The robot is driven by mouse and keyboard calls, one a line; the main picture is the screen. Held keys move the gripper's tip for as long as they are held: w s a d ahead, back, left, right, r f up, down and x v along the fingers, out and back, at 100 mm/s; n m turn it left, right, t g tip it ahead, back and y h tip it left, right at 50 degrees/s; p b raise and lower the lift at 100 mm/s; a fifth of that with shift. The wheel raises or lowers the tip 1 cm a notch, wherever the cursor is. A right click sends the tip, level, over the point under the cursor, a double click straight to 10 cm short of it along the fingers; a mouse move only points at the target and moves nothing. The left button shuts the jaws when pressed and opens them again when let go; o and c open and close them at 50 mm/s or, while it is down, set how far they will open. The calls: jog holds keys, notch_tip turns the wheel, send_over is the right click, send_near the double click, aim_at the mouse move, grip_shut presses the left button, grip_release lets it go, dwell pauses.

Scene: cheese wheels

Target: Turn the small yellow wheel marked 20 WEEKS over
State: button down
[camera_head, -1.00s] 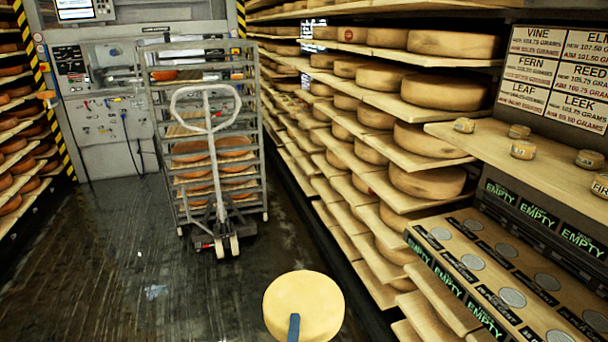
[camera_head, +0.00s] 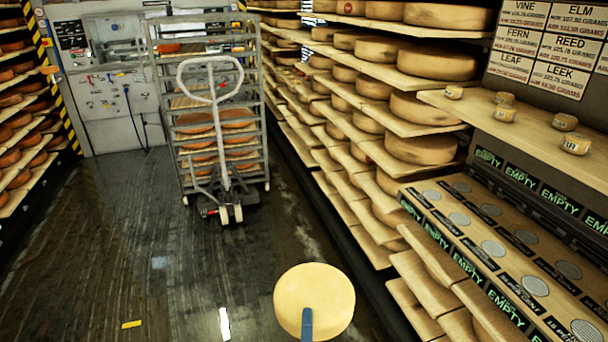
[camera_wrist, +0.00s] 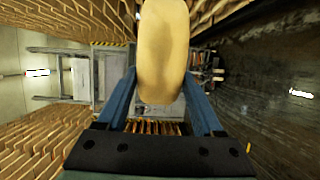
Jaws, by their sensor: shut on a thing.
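A pale yellow cheese wheel (camera_head: 316,296) is held up in front of me at the bottom of the head view, its flat face towards the camera. I see no 20 WEEKS mark on that face. My gripper (camera_head: 307,322) is shut on the wheel, with one blue finger lying over its lower face. In the wrist view the wheel (camera_wrist: 163,50) stands edge-on between the two blue fingers of my gripper (camera_wrist: 160,85). The wheel's other face is hidden in the head view.
Shelves of large wheels (camera_head: 425,110) line the right side. A grey rack (camera_head: 160,120) with a trolley handle (camera_head: 210,80) stands ahead. Small labelled wheels (camera_head: 575,143) sit on a board at right, above EMPTY-labelled trays (camera_head: 520,285).

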jog(key=s+d+f, duration=0.5)
jog(key=s+d, duration=0.1)
jog(key=s, duration=0.3)
jog(key=shift+s+d+y, duration=0.2)
jog(key=shift+y, duration=0.1)
dwell(0.3)
